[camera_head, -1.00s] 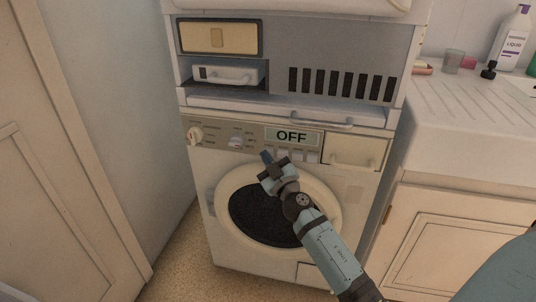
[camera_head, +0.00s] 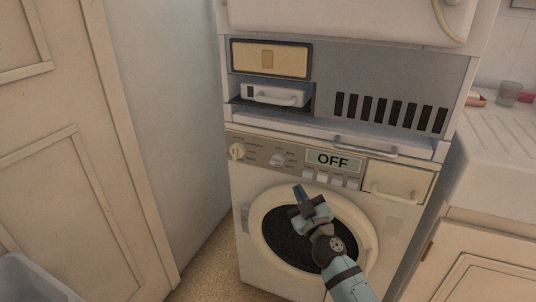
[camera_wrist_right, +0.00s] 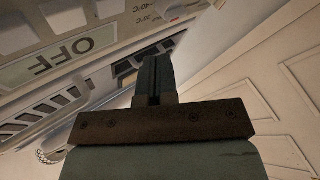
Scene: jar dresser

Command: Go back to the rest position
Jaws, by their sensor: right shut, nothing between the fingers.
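My right gripper (camera_head: 300,193) is shut and empty. In the head view it is in front of the washing machine (camera_head: 398,217), over the top of the round door (camera_head: 290,240) and below the control panel. Its shut fingers also show in the right wrist view (camera_wrist_right: 154,80), pointing up in that picture. The display (camera_head: 333,160) reads OFF and shows upside down in the right wrist view (camera_wrist_right: 62,60). The white knob (camera_head: 237,151) is at the panel's left. My left gripper is not in view.
A sink counter (camera_head: 502,150) with a cup (camera_head: 507,94) stands at the right. A panelled door (camera_head: 60,150) is at the left. Some bare floor (camera_head: 215,262) shows between.

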